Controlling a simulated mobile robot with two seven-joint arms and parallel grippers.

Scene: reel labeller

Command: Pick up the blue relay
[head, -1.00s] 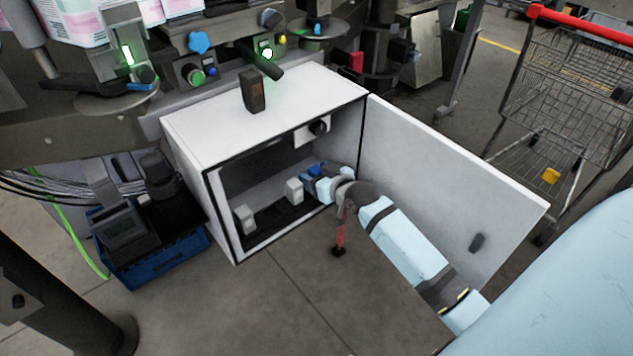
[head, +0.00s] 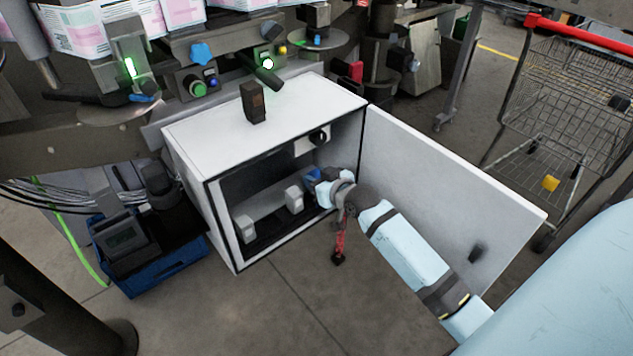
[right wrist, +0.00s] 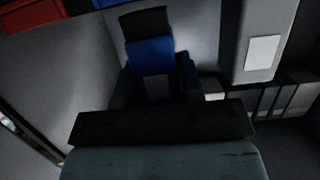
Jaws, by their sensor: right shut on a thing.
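The blue relay (right wrist: 150,58) has a dark top and a pale label. It stands between the fingers of my right gripper (right wrist: 155,88) in the right wrist view, and the fingers are shut on it. In the head view the blue relay (head: 313,174) shows just beyond my right gripper (head: 320,182), inside the right part of the open white cabinet (head: 195,165). Its lower end is hidden, so I cannot tell whether it touches the rail. My left gripper is not in view.
Two pale relays (head: 294,199) (head: 244,229) stand further left in the cabinet. The open door (head: 450,185) is close to my right arm. A dark block (head: 253,103) sits on the cabinet top. A blue crate (head: 165,262) stands left. The floor in front is clear.

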